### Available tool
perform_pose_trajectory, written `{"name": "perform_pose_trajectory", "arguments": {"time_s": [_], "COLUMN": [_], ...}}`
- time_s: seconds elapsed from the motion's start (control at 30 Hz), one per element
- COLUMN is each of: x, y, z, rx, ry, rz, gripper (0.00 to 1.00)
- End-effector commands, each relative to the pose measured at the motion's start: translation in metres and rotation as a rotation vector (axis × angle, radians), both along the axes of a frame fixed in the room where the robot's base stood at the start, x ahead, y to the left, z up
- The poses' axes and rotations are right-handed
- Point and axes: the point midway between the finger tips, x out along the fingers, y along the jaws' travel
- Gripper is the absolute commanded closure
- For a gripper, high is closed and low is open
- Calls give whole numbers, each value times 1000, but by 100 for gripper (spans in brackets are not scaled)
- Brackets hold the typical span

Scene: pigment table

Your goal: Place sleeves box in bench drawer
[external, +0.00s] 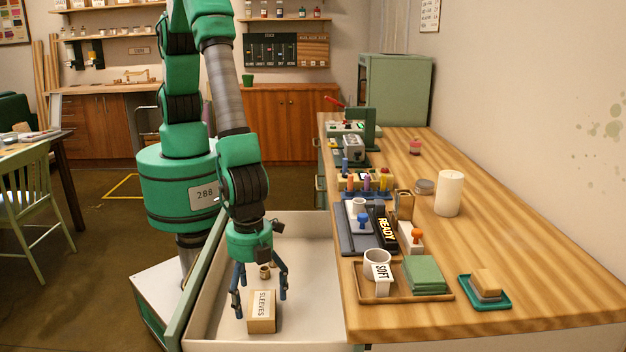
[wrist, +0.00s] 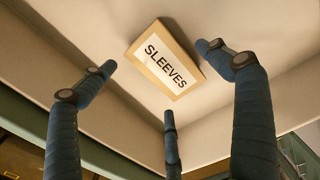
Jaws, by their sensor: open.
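The sleeves box (external: 261,312) is a small tan carton with a white SLEEVES label. It appears to rest on the pale floor of the open bench drawer (external: 309,285), near its front end in the external view. The box also shows in the wrist view (wrist: 165,60), lying apart from the fingers, with drawer walls around it. My gripper (external: 259,290) is inside the drawer's outline, just above and behind the box. Its three blue fingers are spread open and hold nothing; they show in the wrist view too (wrist: 158,82).
The wooden bench (external: 520,250) stands right of the drawer. A white candle (external: 448,193) stands behind. The drawer floor right of the box is clear.

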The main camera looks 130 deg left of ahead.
Motion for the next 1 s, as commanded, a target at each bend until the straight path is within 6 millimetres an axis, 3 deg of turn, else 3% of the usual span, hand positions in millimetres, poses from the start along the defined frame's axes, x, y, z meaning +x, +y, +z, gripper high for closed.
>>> {"name": "perform_pose_trajectory", "arguments": {"time_s": [0.3,0.5,1.0], "x": [1,0,0], "y": [0,0,0], "z": [56,78,85], "rx": [-1,-1,0], "ry": [-3,-2,0], "rz": [0,0,0], "gripper": [11,11,11]}}
